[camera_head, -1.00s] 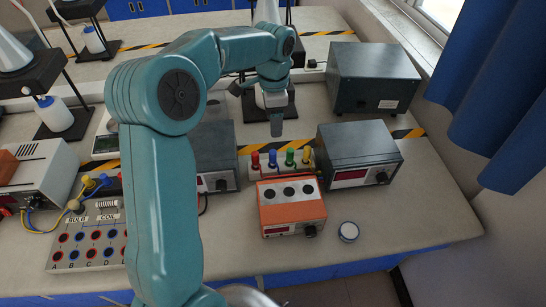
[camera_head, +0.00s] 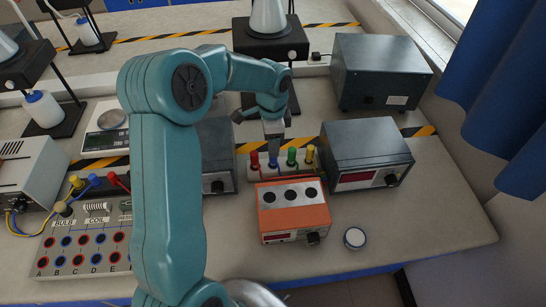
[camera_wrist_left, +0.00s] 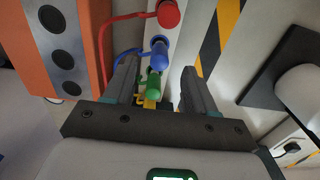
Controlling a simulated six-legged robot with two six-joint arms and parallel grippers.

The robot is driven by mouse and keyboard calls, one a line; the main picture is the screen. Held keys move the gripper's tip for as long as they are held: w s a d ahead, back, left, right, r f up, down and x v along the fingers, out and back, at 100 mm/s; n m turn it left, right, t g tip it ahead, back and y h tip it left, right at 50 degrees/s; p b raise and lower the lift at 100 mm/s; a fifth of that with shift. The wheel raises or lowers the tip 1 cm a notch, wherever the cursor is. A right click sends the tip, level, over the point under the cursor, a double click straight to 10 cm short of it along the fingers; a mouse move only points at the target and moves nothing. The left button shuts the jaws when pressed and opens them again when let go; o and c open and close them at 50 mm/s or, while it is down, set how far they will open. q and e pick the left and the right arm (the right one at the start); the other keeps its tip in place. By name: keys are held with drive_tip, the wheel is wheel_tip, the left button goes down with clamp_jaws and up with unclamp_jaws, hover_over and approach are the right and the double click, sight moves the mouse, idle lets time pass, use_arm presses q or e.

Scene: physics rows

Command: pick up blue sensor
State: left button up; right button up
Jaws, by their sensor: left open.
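The blue sensor (camera_head: 273,158) stands in a pale rack (camera_head: 250,176) between a red sensor (camera_head: 255,160) and a green sensor (camera_head: 292,156), with a yellow sensor (camera_head: 310,153) at the right end. My left gripper (camera_head: 273,140) is just above and behind the blue sensor and hides part of it. In the left wrist view the blue sensor (camera_wrist_left: 159,48) shows beyond the open fingers (camera_wrist_left: 160,75), roughly in line with the gap between them. The green sensor (camera_wrist_left: 153,82) shows nearer, between the fingers. No sensor is visibly gripped. My right gripper is not in view.
An orange box (camera_head: 292,212) with several dark holes stands right in front of the rack. A grey meter box (camera_head: 365,155) is close on the right, another (camera_head: 217,155) on the left. A small round white-topped item (camera_head: 355,238) lies at front right.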

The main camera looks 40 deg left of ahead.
sight(273, 161)
use_arm(q)
drive_tip(key=shift+s+d+f, duration=0.1)
drive_tip(key=shift+d+f, duration=0.1)
drive_tip(key=shift+f, duration=0.3)
drive_tip(key=f, duration=0.2)
drive_tip(key=f+p, duration=0.1)
drive_tip(key=f, duration=0.1)
drive_tip(key=shift+w+a+f, duration=0.1)
drive_tip(key=shift+w+f, duration=0.1)
drive_tip(key=shift+f, duration=0.2)
drive_tip(key=shift+s+r, duration=0.1)
drive_tip(key=shift+c, duration=1)
clamp_jaws()
